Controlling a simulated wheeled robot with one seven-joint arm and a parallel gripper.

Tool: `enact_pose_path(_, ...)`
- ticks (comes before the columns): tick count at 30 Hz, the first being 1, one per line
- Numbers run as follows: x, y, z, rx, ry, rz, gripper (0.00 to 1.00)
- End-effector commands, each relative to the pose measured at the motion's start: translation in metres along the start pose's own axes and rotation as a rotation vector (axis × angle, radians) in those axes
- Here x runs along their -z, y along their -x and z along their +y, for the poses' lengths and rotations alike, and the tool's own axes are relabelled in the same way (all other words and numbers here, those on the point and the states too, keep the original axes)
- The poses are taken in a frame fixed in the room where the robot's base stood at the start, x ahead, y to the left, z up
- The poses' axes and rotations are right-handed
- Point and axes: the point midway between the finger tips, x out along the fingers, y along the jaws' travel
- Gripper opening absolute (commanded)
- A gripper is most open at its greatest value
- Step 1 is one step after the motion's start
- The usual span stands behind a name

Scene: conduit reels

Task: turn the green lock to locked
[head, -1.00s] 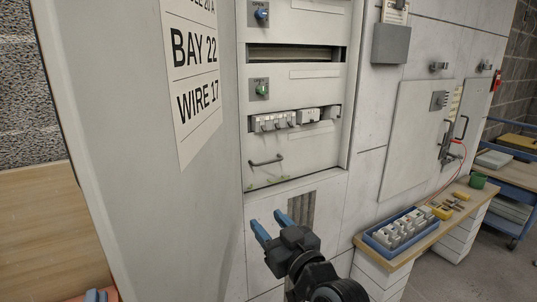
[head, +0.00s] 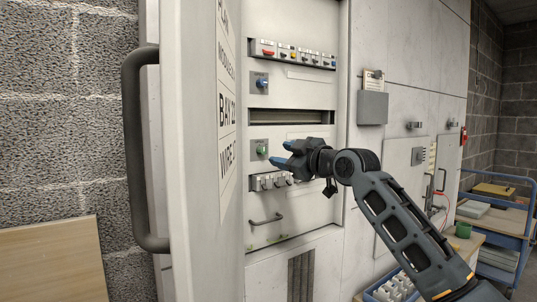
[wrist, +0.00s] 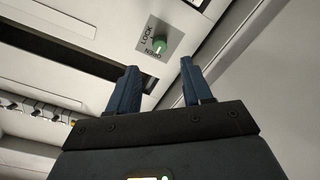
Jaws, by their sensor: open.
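The green lock (head: 261,150) is a small round knob on a grey plate on the cabinet's inner panel. In the wrist view the green lock (wrist: 159,46) sits ahead of my fingertips, on a plate marked LOCK and OPEN. The knob's pointer is too small to read surely. My gripper (head: 280,153) is open, with blue fingers pointing left, just right of the lock in the head view. In the wrist view my gripper (wrist: 158,66) has its two fingers apart with nothing between them. The fingers appear apart from the knob.
A blue knob (head: 262,83) is above the green one. A row of grey breakers (head: 268,181) and a handle (head: 265,219) are below. The open cabinet door (head: 190,160) stands on the left. A bench with a blue tray (head: 393,287) is at the lower right.

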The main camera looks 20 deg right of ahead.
Motion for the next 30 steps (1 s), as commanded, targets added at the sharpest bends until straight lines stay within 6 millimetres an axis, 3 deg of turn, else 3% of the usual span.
enact_pose_path(16,0.002,-0.065,0.0,0.002,0.001,0.0,0.5)
enact_pose_path(30,0.001,-0.077,0.0,0.0,0.001,0.001,0.5)
